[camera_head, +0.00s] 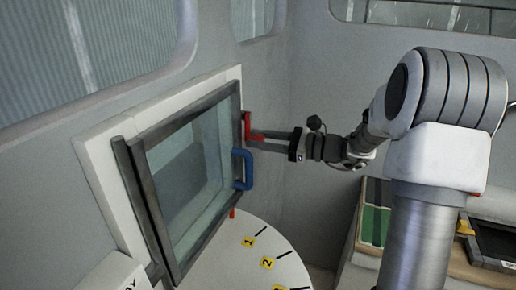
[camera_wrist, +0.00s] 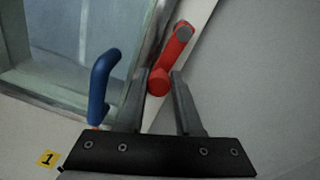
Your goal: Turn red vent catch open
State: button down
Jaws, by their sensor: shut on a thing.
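The red vent catch (camera_head: 247,124) is a short red handle on the right edge of the glazed vent window (camera_head: 188,167). In the wrist view the catch (camera_wrist: 174,50) slants from a grey-capped pivot at upper right down to a rounded red end. My gripper (camera_head: 258,140) reaches in from the right, level with the lower end of the catch. In the wrist view my gripper (camera_wrist: 160,80) has its two grey fingers on either side of the red end, shut on it. The contact faces are partly hidden.
A blue handle (camera_head: 243,169) sits on the window frame just below the catch. A round white dial (camera_head: 235,261) with yellow number tags lies under the window. A bench (camera_head: 361,262) with green panels stands at lower right. The wall right of the frame is bare.

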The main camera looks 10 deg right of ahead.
jog(key=shift+w+n+b, duration=0.15)
jog(key=shift+n+b, duration=0.25)
jog(key=shift+n, duration=0.2)
jog(key=shift+d, duration=0.1)
jog(key=c, duration=0.6)
grip_release()
jog(key=shift+c, duration=0.2)
jog(key=shift+d, duration=0.15)
jog(key=v, duration=1.7)
jog(key=shift+r+b, duration=0.2)
jog(key=shift+b, duration=0.2)
